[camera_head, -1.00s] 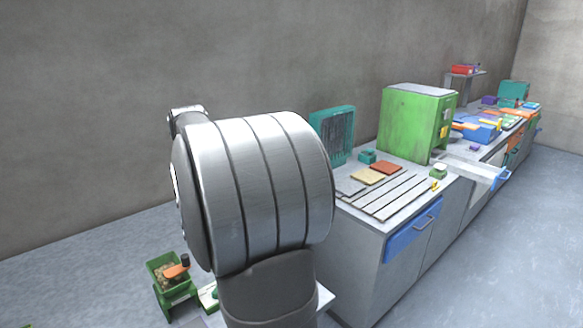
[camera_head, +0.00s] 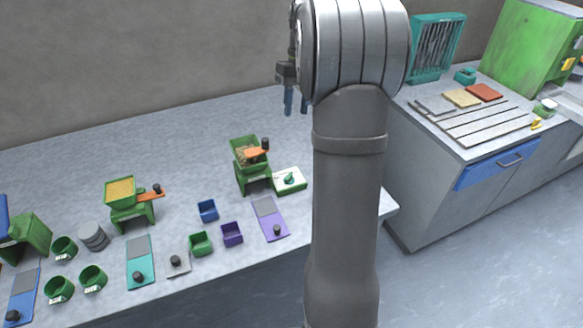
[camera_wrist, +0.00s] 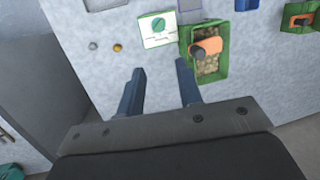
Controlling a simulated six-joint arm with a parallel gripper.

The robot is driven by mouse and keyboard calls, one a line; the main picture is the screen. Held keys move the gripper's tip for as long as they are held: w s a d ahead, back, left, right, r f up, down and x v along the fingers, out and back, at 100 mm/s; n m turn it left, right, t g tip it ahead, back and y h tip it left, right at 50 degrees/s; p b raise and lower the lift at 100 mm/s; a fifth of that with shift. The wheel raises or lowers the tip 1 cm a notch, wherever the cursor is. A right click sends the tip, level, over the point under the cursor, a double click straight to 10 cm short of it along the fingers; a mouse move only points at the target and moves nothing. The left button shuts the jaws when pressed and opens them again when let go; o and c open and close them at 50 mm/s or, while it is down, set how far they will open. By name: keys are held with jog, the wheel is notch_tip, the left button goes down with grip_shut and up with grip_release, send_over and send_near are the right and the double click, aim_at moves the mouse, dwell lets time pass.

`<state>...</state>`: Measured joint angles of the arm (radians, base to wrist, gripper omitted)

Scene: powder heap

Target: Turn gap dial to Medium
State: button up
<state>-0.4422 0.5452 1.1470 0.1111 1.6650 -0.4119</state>
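The gap dial is a green knob (camera_head: 289,179) on a white box (camera_head: 301,186), right beside a green grinder (camera_head: 252,157) with an orange crank arm. In the wrist view the knob (camera_wrist: 158,24) sits on the white box (camera_wrist: 150,41), with the grinder (camera_wrist: 222,60) and its brown lumps to the right. The markings around the knob are too small to read. My gripper (camera_head: 296,108) is above and behind the box in the head view, apart from it. In the wrist view its two blue fingers (camera_wrist: 160,80) are spread with nothing between them.
A second grinder (camera_head: 128,202) with yellow grain stands left. A purple board (camera_head: 266,208), blue cup (camera_head: 208,210), purple cup (camera_head: 232,233) and green cup (camera_head: 200,243) lie in front. The table (camera_head: 180,140) behind is clear. A green cabinet (camera_head: 528,45) is at right.

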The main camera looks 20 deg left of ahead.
jog(key=w+f+m+g, duration=0.1)
jog(key=w+f+m, duration=0.1)
jog(key=m, duration=0.9)
send_near(290, 174)
jog(key=shift+g, duration=0.3)
jog(key=x, duration=0.8)
jog(key=shift+w+f, duration=0.1)
jog(key=shift+w, duration=0.15)
jog(key=shift+c, duration=0.4)
grip_shut()
